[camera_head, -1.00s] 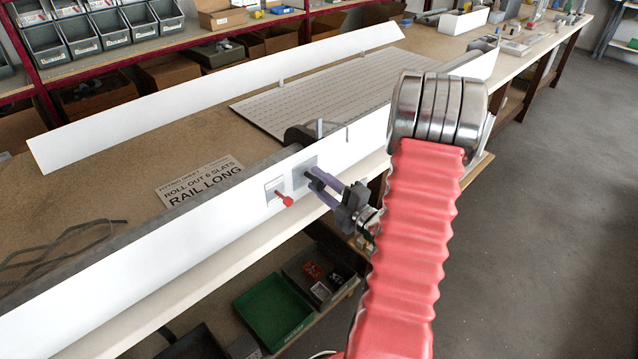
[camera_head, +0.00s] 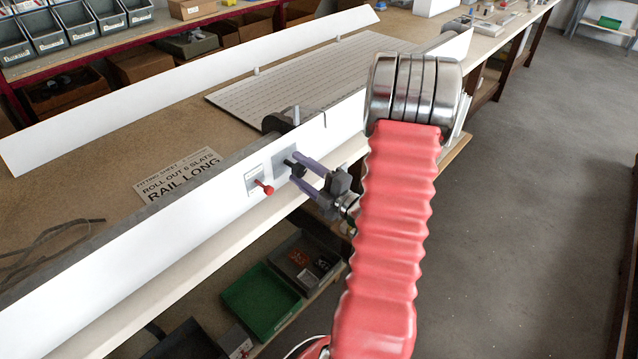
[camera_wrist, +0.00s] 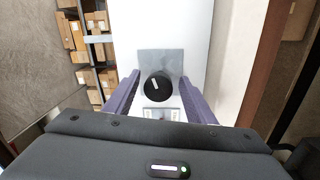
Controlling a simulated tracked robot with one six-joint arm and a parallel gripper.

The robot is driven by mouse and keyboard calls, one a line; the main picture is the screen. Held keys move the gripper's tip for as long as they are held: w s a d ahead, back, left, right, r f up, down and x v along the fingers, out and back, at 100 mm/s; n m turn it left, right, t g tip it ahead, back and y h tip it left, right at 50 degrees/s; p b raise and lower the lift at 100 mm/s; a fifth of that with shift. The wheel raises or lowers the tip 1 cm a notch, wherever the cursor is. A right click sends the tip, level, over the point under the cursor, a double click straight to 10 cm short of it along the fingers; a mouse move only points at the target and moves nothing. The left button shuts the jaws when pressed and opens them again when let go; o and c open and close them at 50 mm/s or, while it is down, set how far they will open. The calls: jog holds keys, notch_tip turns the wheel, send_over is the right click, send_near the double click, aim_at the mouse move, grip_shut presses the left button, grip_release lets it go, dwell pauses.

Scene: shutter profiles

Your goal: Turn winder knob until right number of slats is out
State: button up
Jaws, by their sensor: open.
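The black winder knob (camera_wrist: 158,87) sits on a grey plate (camera_wrist: 160,62) on the white rail (camera_head: 215,185); its pale mark points up and slightly left in the wrist view. My gripper (camera_head: 297,172) is open, its purple fingers on either side of the knob in the wrist view (camera_wrist: 156,92), with gaps showing. In the head view the knob (camera_head: 293,163) shows between the fingertips. A red lever (camera_head: 265,188) sticks out from a small labelled plate left of the knob. The grey slatted shutter (camera_head: 300,88) lies flat behind the rail.
A fitting sheet (camera_head: 180,178) on the bench reads "ROLL OUT 6 SLATS, RAIL LONG". A second white profile (camera_head: 190,85) stands behind. A green tray (camera_head: 262,300) sits on the shelf below. The floor at right is clear.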

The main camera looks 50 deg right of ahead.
jog(key=s, duration=1.3)
jog(key=shift+s+f, duration=0.2)
jog(key=shift+f, duration=0.25)
jog(key=shift+d, duration=0.1)
